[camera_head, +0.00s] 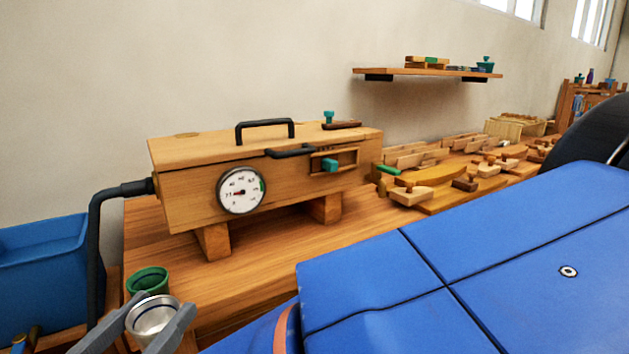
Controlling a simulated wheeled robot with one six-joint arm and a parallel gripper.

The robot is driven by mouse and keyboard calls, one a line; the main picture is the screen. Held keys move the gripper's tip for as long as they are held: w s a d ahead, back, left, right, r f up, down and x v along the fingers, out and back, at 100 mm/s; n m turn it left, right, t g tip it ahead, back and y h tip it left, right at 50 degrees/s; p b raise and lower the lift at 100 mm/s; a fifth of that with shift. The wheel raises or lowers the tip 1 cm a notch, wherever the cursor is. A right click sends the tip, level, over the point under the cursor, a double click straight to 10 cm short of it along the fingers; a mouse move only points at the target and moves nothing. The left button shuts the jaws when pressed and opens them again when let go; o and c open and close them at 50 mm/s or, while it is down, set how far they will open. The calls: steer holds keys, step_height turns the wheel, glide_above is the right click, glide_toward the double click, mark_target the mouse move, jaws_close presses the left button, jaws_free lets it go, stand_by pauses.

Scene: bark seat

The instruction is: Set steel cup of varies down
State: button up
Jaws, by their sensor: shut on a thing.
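The steel cup (154,318) is at the lower left, with its round open mouth showing from above. My gripper (160,307) is shut on it, one grey finger on each side of the cup. A green cup (148,281) stands just behind it on the left end of the wooden bench (255,272). The steel cup overlaps the green cup's front in this view. The steel cup's base is hidden, so I cannot tell whether it touches the bench.
A wooden steam box (190,207) with a dial (241,190) stands on feet behind the cups. A black hose (97,250) bends down at its left, beside a blue bin (40,262). Wooden tools and blocks (411,195) lie further right. Bare bench lies right of the cups.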

steer(key=x, duration=1.8)
steer(key=shift+a, duration=0.1)
steer(key=shift+f, duration=1.7)
steer(key=shift+f, duration=0.1)
steer(key=o, duration=1.1)
steer(key=v, duration=1.2)
